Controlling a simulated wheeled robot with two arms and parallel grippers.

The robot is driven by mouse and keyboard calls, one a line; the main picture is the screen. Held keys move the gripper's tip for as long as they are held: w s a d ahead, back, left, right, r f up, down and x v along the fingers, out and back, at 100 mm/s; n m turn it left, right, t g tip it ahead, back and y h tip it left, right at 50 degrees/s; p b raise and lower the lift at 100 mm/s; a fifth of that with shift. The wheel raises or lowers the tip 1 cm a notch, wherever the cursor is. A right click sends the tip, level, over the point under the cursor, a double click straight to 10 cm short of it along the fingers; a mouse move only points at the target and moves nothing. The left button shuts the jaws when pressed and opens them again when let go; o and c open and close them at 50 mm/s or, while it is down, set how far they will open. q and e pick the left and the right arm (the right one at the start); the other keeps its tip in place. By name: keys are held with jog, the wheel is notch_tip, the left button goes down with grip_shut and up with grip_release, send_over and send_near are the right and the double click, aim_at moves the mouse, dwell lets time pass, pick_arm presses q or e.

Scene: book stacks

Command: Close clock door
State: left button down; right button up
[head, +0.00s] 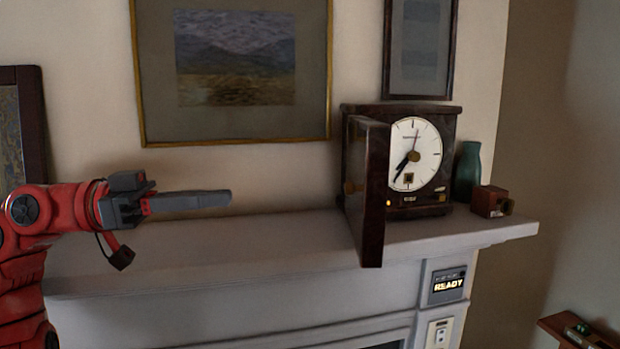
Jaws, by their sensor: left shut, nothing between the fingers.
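A dark brown box clock (440,128) with a white round face stands on the mantel toward the right. Its clock door (374,192) is open, hinged at the clock's left side and swung out toward me past the mantel's front edge. My left gripper (229,198) is shut and empty. It points right, above the mantel, to the left of the door and apart from it. My right gripper is not in view.
The white mantel (200,252) is clear between my left arm and the clock. A green vase (467,172) and a small brown box (491,201) stand right of the clock. Framed pictures (235,70) hang behind. A panel reading READY (447,286) is below the mantel.

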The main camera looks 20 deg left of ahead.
pick_arm(q)
jog(key=p+x, duration=0.3)
jog(key=x, duration=1.1)
jog(key=shift+s+d+r, duration=0.2)
jog(key=shift+s+d, duration=0.05)
jog(key=shift+s, duration=0.1)
jog(key=shift+f, duration=0.1)
